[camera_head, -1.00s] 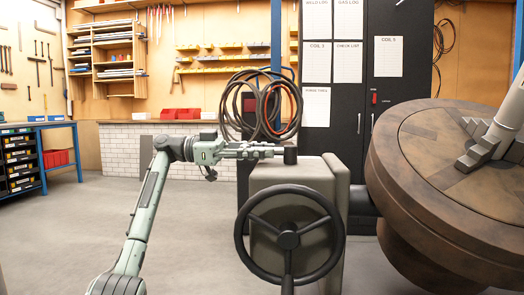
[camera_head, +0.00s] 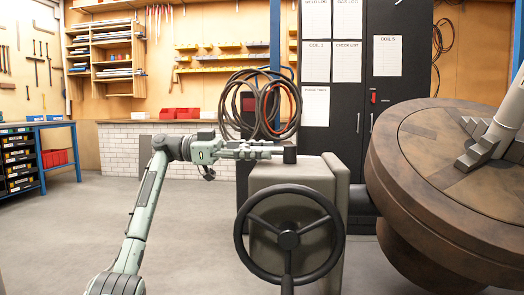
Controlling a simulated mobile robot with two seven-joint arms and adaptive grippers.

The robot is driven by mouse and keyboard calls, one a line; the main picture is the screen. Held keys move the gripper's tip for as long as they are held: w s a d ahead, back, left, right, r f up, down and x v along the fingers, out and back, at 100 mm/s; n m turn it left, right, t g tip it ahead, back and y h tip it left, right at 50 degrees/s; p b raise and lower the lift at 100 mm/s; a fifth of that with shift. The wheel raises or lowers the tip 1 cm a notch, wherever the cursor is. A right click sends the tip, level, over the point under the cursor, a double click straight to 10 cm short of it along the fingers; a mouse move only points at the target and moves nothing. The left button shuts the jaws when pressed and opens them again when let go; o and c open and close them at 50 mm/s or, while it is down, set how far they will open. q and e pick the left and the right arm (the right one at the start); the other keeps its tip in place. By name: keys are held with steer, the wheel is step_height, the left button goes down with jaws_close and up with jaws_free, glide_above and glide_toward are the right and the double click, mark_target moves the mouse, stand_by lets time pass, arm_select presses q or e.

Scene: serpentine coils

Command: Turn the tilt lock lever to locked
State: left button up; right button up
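A grey machine housing (camera_head: 288,174) stands in the middle, with a short black cylinder (camera_head: 290,154) on top. This may be the hub of the tilt lock lever; I cannot make out a lever arm or a locked mark. My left gripper (camera_head: 272,150) comes in from the left, level, with its fingertips right at the left side of the black cylinder. From this side I cannot tell whether they touch it, or whether the fingers are open or closed on something. My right gripper is out of view.
A black handwheel (camera_head: 289,240) stands in front of the housing. A large tilted brown round table (camera_head: 425,215) with stepped jaws (camera_head: 476,152) and a pale tube (camera_head: 508,108) fills the right. Black cabinets (camera_head: 355,110) stand behind. The floor at left is clear.

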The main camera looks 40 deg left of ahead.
arm_select(q)
steer(key=v, duration=1.1)
steer(key=shift+a, duration=0.25)
steer(key=shift+s, duration=0.15)
